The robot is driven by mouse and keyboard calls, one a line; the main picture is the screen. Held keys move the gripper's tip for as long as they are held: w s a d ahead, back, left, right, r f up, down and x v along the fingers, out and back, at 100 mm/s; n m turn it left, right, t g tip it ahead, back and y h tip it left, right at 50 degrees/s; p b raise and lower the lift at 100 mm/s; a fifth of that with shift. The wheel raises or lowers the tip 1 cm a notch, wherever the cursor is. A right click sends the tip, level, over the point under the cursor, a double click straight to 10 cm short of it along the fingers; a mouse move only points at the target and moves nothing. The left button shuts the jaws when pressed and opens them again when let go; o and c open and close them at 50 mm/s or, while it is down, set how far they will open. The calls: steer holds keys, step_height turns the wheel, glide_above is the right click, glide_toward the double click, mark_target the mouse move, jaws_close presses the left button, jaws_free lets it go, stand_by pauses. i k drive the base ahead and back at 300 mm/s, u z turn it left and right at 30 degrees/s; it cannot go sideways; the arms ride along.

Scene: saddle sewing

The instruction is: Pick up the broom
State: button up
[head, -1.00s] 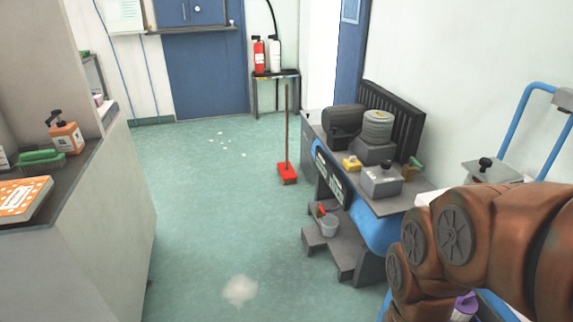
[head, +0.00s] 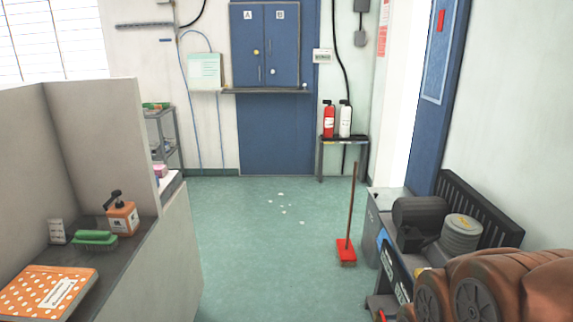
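The broom (head: 352,213) stands upright on the green floor, with a thin brown handle and a red head (head: 346,250) with bristles at the bottom. It is right of centre in the head view, close to the left end of the workbench. My brown arm shows at the lower right, in front of the workbench. My gripper is outside the view, so its fingers cannot be seen.
The workbench (head: 374,225) with machine parts stands at the right. A counter (head: 168,270) with a green brush (head: 95,240) and an orange bottle (head: 122,218) is at the left. A small table (head: 344,143) with extinguishers stands behind the broom. The floor (head: 262,250) between is mostly clear.

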mark_target(346, 253)
steer(key=u, duration=0.35)
steer(key=i, duration=1.8)
steer(key=z, duration=0.3)
steer(key=i, duration=1.9)
steer(key=z, duration=0.55)
